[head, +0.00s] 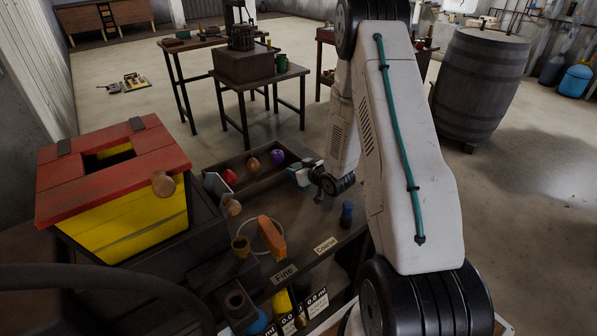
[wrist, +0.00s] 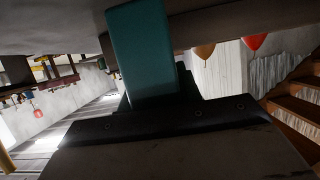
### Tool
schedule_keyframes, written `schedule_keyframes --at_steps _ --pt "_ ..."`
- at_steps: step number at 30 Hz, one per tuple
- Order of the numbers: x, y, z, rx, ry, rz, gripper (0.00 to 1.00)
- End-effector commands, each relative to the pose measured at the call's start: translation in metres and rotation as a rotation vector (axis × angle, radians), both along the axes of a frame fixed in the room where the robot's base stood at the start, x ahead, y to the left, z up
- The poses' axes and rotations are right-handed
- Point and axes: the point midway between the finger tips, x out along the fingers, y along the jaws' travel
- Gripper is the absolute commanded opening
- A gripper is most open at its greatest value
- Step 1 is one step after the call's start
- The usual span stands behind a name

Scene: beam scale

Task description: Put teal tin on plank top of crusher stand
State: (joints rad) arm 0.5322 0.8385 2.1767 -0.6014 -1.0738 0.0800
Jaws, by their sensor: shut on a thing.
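The teal tin (wrist: 140,50) fills the upper middle of the wrist view, held in the dark jaws of my gripper (wrist: 150,110). In the head view my gripper (head: 302,177) is small, at the right end of a dark tray on the near bench, and partly hidden by my arm. A little teal shows there, but the tin's outline is not clear. Farther back, a dark crusher (head: 242,37) stands on a brown wooden box (head: 243,66) on a small table, which looks like the crusher stand. Its plank top (head: 262,84) is partly bare.
A green mug (head: 281,63) stands beside the brown box. A red and yellow box (head: 125,200) is at left, a barrel (head: 482,85) at right.

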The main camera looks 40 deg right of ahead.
Motion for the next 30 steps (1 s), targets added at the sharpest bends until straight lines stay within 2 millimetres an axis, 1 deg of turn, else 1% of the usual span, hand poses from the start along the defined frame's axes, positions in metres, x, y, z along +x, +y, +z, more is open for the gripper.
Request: schedule_keyframes --at_steps 1,3,9,13,14,15,16,23,26,30 --pt "0.0 0.0 -0.008 0.002 0.001 -0.001 0.1" --pt "0.0 -0.001 -0.011 0.001 -0.001 -0.001 0.1" --pt "0.0 -0.001 -0.011 0.0 -0.002 -0.001 0.1" --pt "0.0 0.0 -0.014 0.001 -0.001 -0.001 0.1" --pt "0.0 0.0 -0.014 0.001 -0.001 -0.001 0.4" --pt "0.0 -0.001 -0.014 0.0 -0.001 -0.001 0.51" --pt "0.0 -0.001 -0.014 0.0 -0.001 -0.001 0.56" --pt "0.0 -0.001 -0.014 0.0 -0.001 -0.001 0.56" --pt "0.0 -0.001 -0.01 -0.001 -0.002 -0.002 0.56" --pt "-0.017 -0.002 -0.003 -0.001 -0.001 -0.004 0.56"
